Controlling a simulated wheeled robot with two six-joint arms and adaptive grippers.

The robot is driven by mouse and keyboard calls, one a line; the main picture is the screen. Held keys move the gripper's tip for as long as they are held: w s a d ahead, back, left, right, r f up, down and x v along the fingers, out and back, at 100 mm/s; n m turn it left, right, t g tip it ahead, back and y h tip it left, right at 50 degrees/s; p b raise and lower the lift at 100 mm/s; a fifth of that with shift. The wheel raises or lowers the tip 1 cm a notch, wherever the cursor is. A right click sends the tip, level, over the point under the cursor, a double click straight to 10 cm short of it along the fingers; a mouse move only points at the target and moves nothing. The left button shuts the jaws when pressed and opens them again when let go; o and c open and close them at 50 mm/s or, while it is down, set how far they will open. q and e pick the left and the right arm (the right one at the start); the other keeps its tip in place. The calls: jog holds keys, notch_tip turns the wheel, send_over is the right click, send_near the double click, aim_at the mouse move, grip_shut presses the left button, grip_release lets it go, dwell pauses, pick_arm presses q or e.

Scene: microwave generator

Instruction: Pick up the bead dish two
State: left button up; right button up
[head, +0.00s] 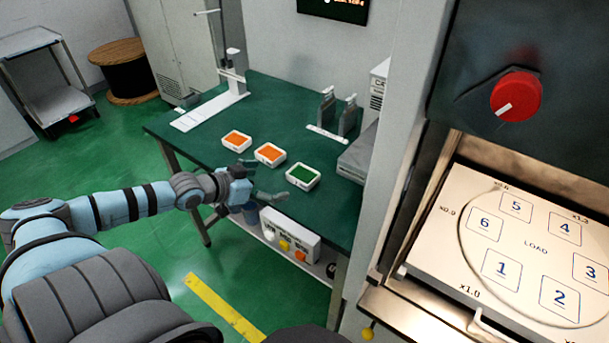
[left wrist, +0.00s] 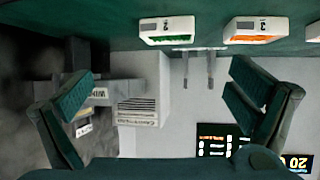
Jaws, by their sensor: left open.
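Three small white square dishes stand in a row on the green table (head: 270,105). My right gripper is not in view.
A white stand (head: 215,107) is at the table's back left, and a grey two-post fixture (head: 338,118) is behind the dishes. A box with coloured buttons (head: 283,240) sits below the table edge. A machine with a red knob (head: 515,97) and numbered plate (head: 535,245) fills the right.

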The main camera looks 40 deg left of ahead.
aim_at(302, 174)
pick_arm(q)
jog(key=w+f+b, duration=0.3)
jog(key=b, duration=0.1)
jog(key=shift+d+f+b, duration=0.1)
jog(key=shift+f+b, duration=0.05)
jog(key=shift+b, duration=0.25)
jog(key=b+x, duration=0.1)
jog(key=x, duration=0.2)
jog(key=r+b+x, duration=0.1)
jog(key=x, duration=0.2)
jog(key=w+x, duration=0.1)
jog(key=x, duration=0.2)
jog(key=shift+a+r+b, duration=0.15)
jog(key=shift+a+b, duration=0.25)
jog(key=shift+w, duration=0.2)
jog(key=shift+s, duration=0.15)
jog(key=c, duration=1.4)
